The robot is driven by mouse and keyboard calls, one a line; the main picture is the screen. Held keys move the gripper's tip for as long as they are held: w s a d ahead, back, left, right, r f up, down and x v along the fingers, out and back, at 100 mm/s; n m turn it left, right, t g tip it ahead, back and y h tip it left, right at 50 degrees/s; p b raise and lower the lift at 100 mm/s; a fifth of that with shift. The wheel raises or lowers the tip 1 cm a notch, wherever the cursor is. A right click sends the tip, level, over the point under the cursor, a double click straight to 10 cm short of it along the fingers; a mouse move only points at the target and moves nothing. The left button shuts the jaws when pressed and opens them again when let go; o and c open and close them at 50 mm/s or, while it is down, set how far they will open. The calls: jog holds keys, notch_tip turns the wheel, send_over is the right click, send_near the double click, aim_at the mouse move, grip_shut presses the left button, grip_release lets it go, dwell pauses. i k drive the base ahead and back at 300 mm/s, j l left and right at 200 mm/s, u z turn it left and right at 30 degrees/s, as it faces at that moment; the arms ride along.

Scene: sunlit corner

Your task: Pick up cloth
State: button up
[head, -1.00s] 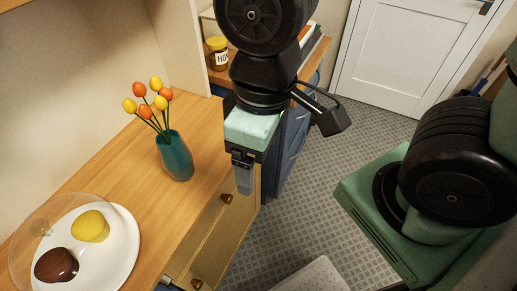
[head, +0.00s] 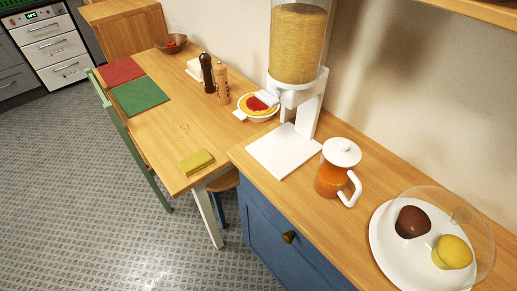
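A small folded yellow-olive cloth (head: 197,162) lies flat near the front right corner of the wooden dining table (head: 160,140). It lies apart from the other things on the table, and its whole top shows. My gripper is not in the head view now, so its distance from the cloth cannot be told.
A green mat (head: 139,97), a red mat (head: 119,72), two mills (head: 207,73) and a pie dish (head: 257,106) share the table. A green chair (head: 128,145) stands at its left. The counter right holds a dispenser (head: 299,45), a jug (head: 337,170) and a plate (head: 390,262). Tiled floor is clear at left.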

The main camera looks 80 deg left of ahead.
aim_at(193, 163)
jog(key=u, duration=2.85)
